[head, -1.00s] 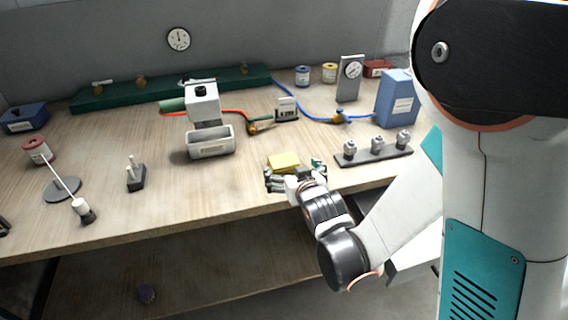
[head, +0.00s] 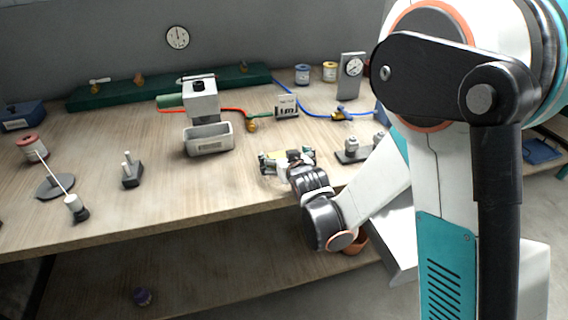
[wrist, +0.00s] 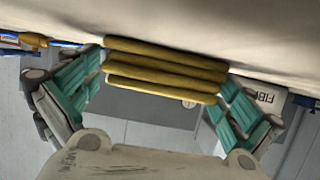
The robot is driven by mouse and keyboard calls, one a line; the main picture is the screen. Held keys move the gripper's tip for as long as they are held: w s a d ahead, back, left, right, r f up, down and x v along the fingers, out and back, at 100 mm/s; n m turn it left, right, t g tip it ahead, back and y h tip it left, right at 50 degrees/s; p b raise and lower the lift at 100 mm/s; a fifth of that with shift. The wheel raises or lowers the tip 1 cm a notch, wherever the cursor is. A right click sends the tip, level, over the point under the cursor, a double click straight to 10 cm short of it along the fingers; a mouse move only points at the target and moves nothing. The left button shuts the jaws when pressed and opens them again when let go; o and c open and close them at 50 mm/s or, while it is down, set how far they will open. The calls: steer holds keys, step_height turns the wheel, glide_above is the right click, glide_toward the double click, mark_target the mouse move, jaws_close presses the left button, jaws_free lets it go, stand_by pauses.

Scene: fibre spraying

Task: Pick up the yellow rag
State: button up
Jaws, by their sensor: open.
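The yellow rag (wrist: 165,72) is a folded stack of thick layers on the tabletop. In the wrist view it lies between the two teal-padded fingers of my gripper (wrist: 160,92), and the fingers stand apart on either side of it. The left finger looks close to the rag's edge; I cannot tell whether it touches. In the head view my gripper (head: 287,157) is low over the table near its front edge. It hides most of the rag, and only a small yellow patch (head: 293,154) shows.
A rack with metal fittings (head: 352,155) stands just right of my gripper. A white device with a grey tray (head: 209,139) is to the left. A blue hose (head: 300,108) runs behind. A dark stand with pegs (head: 132,172) is further left. Bare tabletop lies between.

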steer(key=c, duration=1)
steer(key=shift+r, duration=0.1)
